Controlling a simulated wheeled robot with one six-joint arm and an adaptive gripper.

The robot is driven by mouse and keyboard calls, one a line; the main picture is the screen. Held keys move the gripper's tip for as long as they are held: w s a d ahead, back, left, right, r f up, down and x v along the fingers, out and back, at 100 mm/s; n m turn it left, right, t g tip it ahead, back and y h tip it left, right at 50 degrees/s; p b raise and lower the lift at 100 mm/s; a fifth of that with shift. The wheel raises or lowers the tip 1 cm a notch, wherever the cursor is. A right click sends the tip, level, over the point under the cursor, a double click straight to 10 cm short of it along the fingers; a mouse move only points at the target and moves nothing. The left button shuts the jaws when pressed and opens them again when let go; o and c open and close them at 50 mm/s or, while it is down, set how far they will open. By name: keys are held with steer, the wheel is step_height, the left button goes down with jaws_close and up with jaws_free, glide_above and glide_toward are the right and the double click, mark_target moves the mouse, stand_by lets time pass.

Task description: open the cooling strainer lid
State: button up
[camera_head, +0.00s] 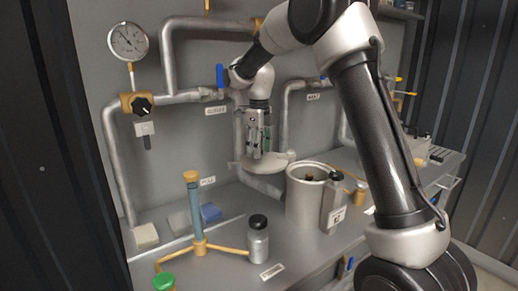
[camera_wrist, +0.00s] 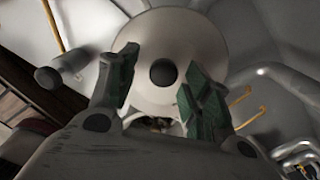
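The cooling strainer is a grey open-topped pot (camera_head: 304,208) on the bench, right of centre in the head view. Its mouth shows a dark inside with small brownish parts. A pale round lid (camera_head: 283,157) lies beyond and left of the mouth, off most of it. In the wrist view the lid (camera_wrist: 210,45) fills the upper middle, with a dark round knob (camera_wrist: 163,72) at its centre. My gripper (camera_head: 260,154) is just over the lid; in the wrist view its green-padded fingers (camera_wrist: 158,68) stand apart on either side of the knob, with visible gaps. Contact with the lid cannot be told.
A capped grey bottle (camera_head: 258,240), a blue sight tube (camera_head: 194,209) and a green cap (camera_head: 163,281) stand at the front left. A grey box (camera_head: 334,203) stands against the pot's right side. Pipes (camera_head: 170,98) and a pressure gauge (camera_head: 128,41) line the back wall.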

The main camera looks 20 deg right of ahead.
step_height(320, 180, up, 12)
stand_by(0.6)
